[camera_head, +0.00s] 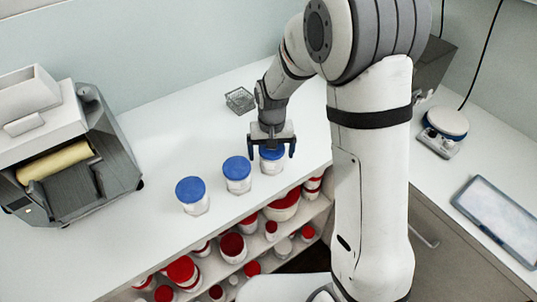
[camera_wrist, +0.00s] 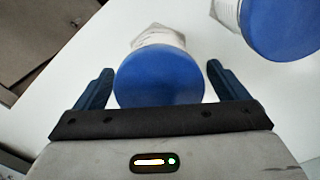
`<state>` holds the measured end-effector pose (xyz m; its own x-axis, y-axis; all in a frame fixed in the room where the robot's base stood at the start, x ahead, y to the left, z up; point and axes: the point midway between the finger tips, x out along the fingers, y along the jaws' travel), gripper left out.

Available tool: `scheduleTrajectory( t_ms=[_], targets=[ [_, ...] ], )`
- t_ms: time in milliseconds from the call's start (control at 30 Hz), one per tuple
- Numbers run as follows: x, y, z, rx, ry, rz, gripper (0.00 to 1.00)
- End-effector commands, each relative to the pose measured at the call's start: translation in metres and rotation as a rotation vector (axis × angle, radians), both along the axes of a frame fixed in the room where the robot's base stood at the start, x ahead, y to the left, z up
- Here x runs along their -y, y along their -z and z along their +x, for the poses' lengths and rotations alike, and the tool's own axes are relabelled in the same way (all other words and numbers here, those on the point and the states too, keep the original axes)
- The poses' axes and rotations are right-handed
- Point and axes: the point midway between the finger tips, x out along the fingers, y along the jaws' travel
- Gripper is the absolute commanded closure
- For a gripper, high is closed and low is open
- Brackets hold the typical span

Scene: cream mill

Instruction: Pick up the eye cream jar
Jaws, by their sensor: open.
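Three white jars with blue lids stand upright in a row on the white counter: a left jar (camera_head: 192,197), a middle jar (camera_head: 237,176) and a right jar (camera_head: 271,166). I cannot read labels to tell which is the eye cream jar. My gripper (camera_head: 272,151) points down over the right jar, open, one finger on each side of its lid. In the wrist view, a blue-lidded jar (camera_wrist: 160,78) sits between the open fingers, with gaps on both sides. Another blue-lidded jar (camera_wrist: 282,25) shows at upper right. My gripper hides part of the right jar's lid.
A grey roller machine (camera_head: 75,150) stands at the left. A small wire basket (camera_head: 240,100) is behind the jars. Shelves below hold several red-lidded jars (camera_head: 232,246). A scale (camera_head: 444,130) and a flat tablet-like panel (camera_head: 500,217) lie on the right counter.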

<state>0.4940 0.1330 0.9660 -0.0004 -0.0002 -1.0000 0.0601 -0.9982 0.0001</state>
Motion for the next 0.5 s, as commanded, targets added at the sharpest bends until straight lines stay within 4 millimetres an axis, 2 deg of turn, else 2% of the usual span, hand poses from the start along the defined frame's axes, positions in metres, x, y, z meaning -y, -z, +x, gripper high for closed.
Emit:
scheduleTrajectory(
  t_ms=[133,400,500],
  targets=[
    [0.000,0.016,-0.001,-0.002,0.000,-0.001,0.07],
    [0.000,0.019,0.000,0.001,0.000,0.000,0.07],
    [0.000,0.019,0.000,0.001,0.000,0.000,0.15]
  ],
)
